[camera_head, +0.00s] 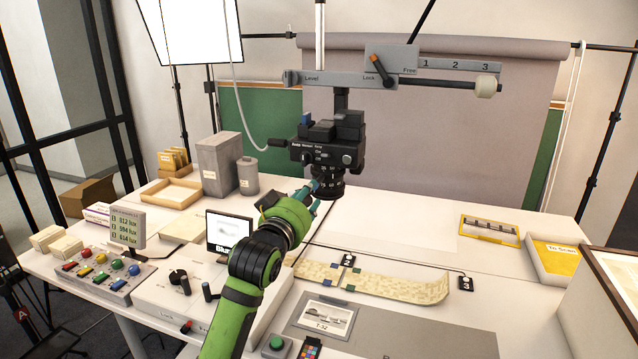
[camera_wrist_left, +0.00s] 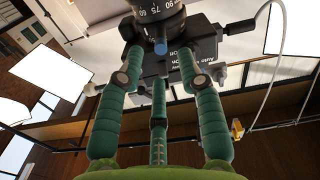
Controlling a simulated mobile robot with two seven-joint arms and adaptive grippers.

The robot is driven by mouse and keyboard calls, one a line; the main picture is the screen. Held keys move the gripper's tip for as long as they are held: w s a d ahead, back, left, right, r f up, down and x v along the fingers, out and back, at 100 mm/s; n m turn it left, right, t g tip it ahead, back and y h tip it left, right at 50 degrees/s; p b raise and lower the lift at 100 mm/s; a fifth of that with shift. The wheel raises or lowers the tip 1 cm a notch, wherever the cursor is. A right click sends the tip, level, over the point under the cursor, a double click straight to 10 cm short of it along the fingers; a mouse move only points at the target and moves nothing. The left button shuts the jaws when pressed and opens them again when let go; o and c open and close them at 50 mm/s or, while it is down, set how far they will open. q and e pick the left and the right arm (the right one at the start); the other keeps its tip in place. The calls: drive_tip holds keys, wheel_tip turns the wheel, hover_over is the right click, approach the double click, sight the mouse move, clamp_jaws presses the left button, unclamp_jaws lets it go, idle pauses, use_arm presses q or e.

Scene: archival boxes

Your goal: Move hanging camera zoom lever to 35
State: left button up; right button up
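The black camera (camera_head: 325,147) hangs lens-down from a horizontal arm above the table. In the wrist view its lens ring (camera_wrist_left: 152,12) shows white numbers, with 60, 75 and 90 readable. A short lever with a blue tip (camera_wrist_left: 160,47) sticks out from the lens; I take it as the zoom lever. My left gripper (camera_head: 325,187) is at the lens, below the camera body. In the wrist view its green fingers (camera_wrist_left: 160,58) are spread apart, with the lever tip between them. I see no clear contact with it. The right gripper is in neither view.
The grey support arm with a Free/Lock lever (camera_head: 378,68) is above the camera. A control box with knobs (camera_head: 180,281), a small monitor (camera_head: 229,233) and a curved patterned strip (camera_head: 400,288) are on the table below.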

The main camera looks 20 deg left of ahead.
use_arm(q)
drive_tip(key=w+p, duration=0.2)
drive_tip(key=w, duration=0.4)
drive_tip(key=shift+w+f+p, duration=0.1)
drive_tip(key=shift+w+p, duration=0.3)
drive_tip(key=shift+w, duration=0.2)
clamp_jaws()
